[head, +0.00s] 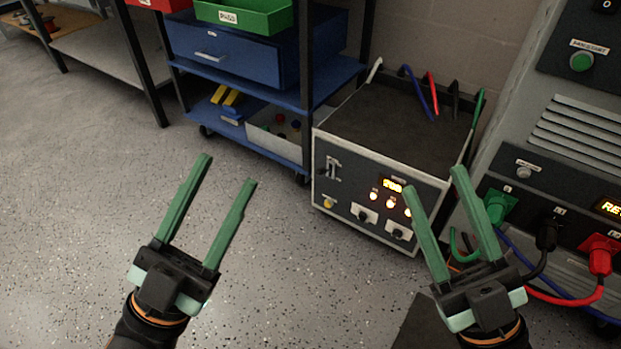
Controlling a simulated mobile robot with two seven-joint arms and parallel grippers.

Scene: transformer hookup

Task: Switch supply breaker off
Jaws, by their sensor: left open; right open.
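A white box with a dark front panel (350,182), apparently the supply unit, stands on the floor at centre right. A lever switch (332,168) at the left of its panel looks like the breaker; I cannot read its position. Amber lamps and a small display (393,185) on the panel are lit. My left gripper (228,170) is open and empty, left of the unit over the floor. My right gripper (434,178) is open and empty, in front of the unit's right side in the picture, and hides part of its panel.
Blue, red, black and green leads (432,84) rise behind the unit. A grey cabinet (521,85) with green, black and red plugs and hanging cables stands at right. A blue shelf cart (268,92) is behind left. The floor at left is clear.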

